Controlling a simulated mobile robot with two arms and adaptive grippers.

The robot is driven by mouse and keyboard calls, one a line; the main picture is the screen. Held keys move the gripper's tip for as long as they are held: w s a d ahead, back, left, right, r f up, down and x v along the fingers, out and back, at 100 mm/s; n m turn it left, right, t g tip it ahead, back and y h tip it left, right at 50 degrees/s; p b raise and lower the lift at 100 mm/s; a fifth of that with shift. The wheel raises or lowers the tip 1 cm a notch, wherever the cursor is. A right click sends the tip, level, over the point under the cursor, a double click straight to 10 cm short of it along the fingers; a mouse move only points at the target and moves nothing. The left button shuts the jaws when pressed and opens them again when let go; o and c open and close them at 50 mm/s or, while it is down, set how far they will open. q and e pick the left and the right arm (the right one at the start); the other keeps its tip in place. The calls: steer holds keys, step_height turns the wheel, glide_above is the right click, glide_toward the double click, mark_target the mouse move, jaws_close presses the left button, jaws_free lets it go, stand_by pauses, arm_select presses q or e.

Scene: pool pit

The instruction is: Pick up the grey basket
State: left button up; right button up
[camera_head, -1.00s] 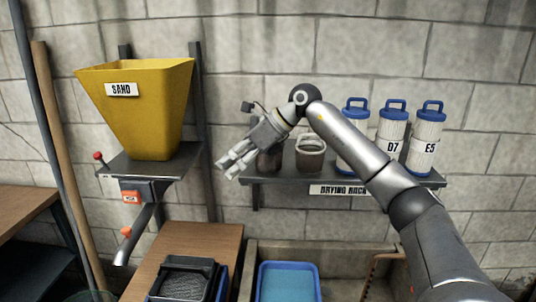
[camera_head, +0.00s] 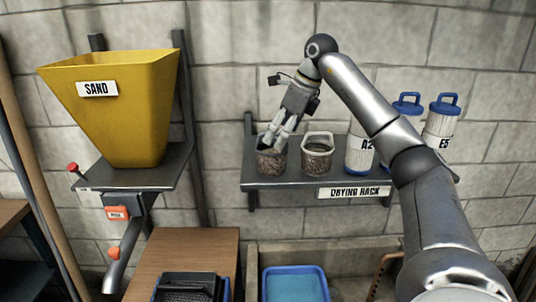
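Two small baskets stand upright side by side on the drying rack shelf. The left basket (camera_head: 271,163) has a dark grey rim, and the right basket (camera_head: 318,160) has a paler rim; both have brownish, speckled walls. My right gripper (camera_head: 274,143) comes down from above with its fingers at the left basket's rim. The fingertips overlap the basket's opening and partly hide it. I cannot tell whether they grip the rim or are only beside it. My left gripper is not in view.
Blue-topped white cartridges (camera_head: 360,152) stand right of the baskets, partly behind my arm. Below are a wooden bench (camera_head: 190,255) and a blue tray (camera_head: 295,270). The block wall is close behind the shelf.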

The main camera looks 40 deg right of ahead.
mark_target(272, 151)
steer(key=shift+x, duration=1.15)
steer(key=p+x, duration=0.1)
steer(key=x, duration=0.1)
steer(key=p+x, duration=0.1)
steer(key=x, duration=0.2)
steer(key=shift+w+d, duration=0.1)
steer(key=shift+d, duration=0.1)
steer(key=c, duration=0.8)
steer(key=shift+c, duration=1.2)
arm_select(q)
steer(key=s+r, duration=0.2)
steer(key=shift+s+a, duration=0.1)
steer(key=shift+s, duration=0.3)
